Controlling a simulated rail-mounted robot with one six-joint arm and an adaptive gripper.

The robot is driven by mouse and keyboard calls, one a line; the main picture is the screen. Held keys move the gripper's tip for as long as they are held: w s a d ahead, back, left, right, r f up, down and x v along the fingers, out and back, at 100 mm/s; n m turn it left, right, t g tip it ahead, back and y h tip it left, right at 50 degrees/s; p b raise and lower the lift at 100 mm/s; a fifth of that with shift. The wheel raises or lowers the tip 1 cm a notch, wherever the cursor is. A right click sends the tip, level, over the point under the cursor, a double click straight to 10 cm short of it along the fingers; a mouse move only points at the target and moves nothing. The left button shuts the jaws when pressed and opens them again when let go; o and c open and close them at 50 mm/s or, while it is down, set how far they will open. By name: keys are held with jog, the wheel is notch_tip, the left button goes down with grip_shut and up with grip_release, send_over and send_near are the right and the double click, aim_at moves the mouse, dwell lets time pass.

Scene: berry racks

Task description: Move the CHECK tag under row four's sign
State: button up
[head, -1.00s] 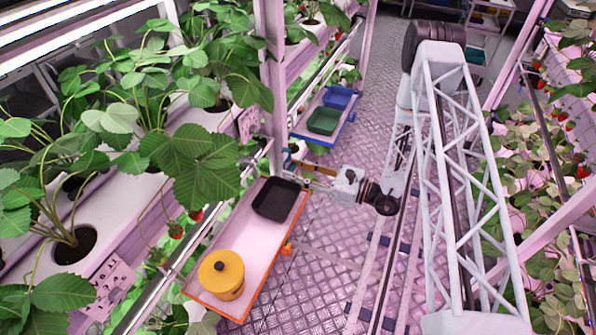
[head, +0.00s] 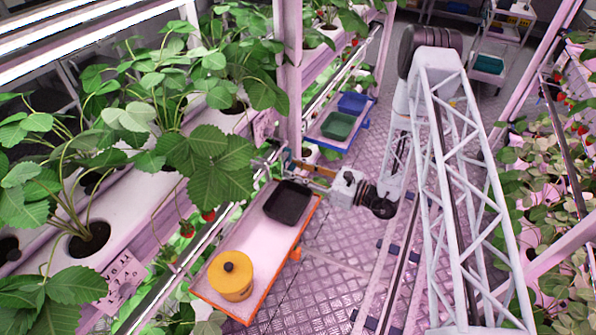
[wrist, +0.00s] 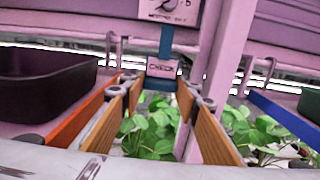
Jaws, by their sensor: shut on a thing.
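My gripper (wrist: 165,82) is shut on the CHECK tag (wrist: 162,68), a small pale tag with dark lettering, seen between the fingertips in the wrist view. A teal strip (wrist: 165,42) shows just above the tag. Above it is a pale sign (wrist: 172,10) on the rack, cut by the top edge; its number cannot be read surely. In the head view my gripper (head: 284,160) is at the rack beside the upright post, and the tag is too small to make out. Another sign (head: 122,280) is on the rack at lower left.
An orange-edged shelf (head: 250,307) holds a black tray (head: 288,203) and a yellow lidded pot (head: 231,276). A blue-edged shelf (head: 350,136) beyond the post (head: 289,90) holds green (head: 338,125) and blue (head: 353,102) trays. Strawberry leaves (head: 215,165) overhang the near rack.

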aim_at(289, 168)
jog(key=shift+x, duration=1.65)
jog(key=shift+f+b, duration=0.35)
jog(key=shift+f, duration=0.35)
jog(key=o, duration=0.9)
jog(key=shift+v, duration=5.95)
jog(key=shift+r, duration=0.1)
